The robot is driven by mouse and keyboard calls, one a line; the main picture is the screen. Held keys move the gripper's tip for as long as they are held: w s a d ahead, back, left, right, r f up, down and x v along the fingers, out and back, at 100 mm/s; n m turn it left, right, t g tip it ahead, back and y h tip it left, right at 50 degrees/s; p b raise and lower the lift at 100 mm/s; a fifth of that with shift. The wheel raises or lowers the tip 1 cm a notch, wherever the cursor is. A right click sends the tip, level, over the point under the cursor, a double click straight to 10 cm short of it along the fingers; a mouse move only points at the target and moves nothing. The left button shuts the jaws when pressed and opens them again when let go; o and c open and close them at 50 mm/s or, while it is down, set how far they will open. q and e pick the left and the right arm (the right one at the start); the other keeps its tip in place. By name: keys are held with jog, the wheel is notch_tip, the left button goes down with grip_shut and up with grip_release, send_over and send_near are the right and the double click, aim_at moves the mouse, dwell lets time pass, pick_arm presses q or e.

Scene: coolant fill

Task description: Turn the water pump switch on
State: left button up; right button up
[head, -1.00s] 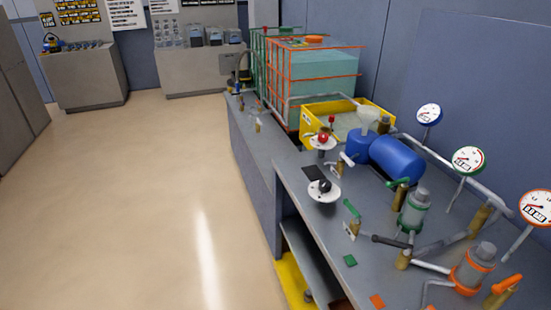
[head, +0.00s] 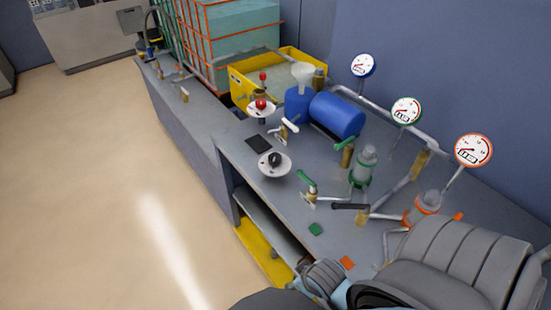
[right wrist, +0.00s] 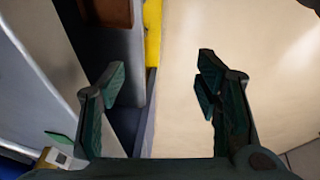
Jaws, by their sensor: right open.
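A black knob on a round white dish (head: 274,164) stands near the front edge of the grey bench; a red knob on a similar dish (head: 261,109) stands farther back. No readable label shows which one is the water pump switch. My right gripper (right wrist: 160,82) is open and empty in the right wrist view, with its fingers apart over the floor and the bench side. In the head view my right arm comes in at the lower right, in front of the bench, apart from both knobs. My left gripper is not in view.
Green-handled valves (head: 308,181), a blue tank (head: 337,115), a yellow tub (head: 243,88) and gauges on pipes (head: 406,111) crowd the bench (head: 243,190). A green pump (head: 363,165) and an orange one (head: 424,207) stand at the right. The floor (head: 110,200) at left is clear.

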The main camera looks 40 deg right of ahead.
aim_at(276, 158)
notch_tip(276, 158, up, 5)
jog(key=w+d+r+t, duration=0.1)
jog(key=w+d+r, duration=0.1)
jog(key=w+d, duration=0.1)
jog(key=w+d+r+m+t+h, duration=0.1)
jog(key=w+d+r+t, duration=0.1)
jog(key=w, duration=0.2)
jog(key=w+d+r+m+t+h+p, duration=0.1)
jog(key=w+d+t, duration=0.1)
jog(key=w+d, duration=0.1)
jog(key=shift+w+d+r, duration=0.15)
jog(key=shift+w+r, duration=0.05)
jog(key=shift+w, duration=0.25)
jog(key=shift+w+d+r, duration=0.15)
jog(key=shift+w+r, duration=0.05)
jog(key=shift+w, duration=0.2)
jog(key=w+d+r+t, duration=0.4)
jog(key=w+r, duration=0.2)
jog(key=w, duration=0.2)
jog(key=shift+m+t, duration=0.3)
jog(key=shift+m, duration=0.1)
jog(key=b+x, duration=0.3)
jog(key=x, duration=1.1)
jog(key=shift+w+b, duration=0.1)
jog(key=shift+b, duration=0.2)
jog(key=shift+r, duration=0.15)
jog(key=shift+c, duration=0.3)
jog(key=c, duration=1.1)
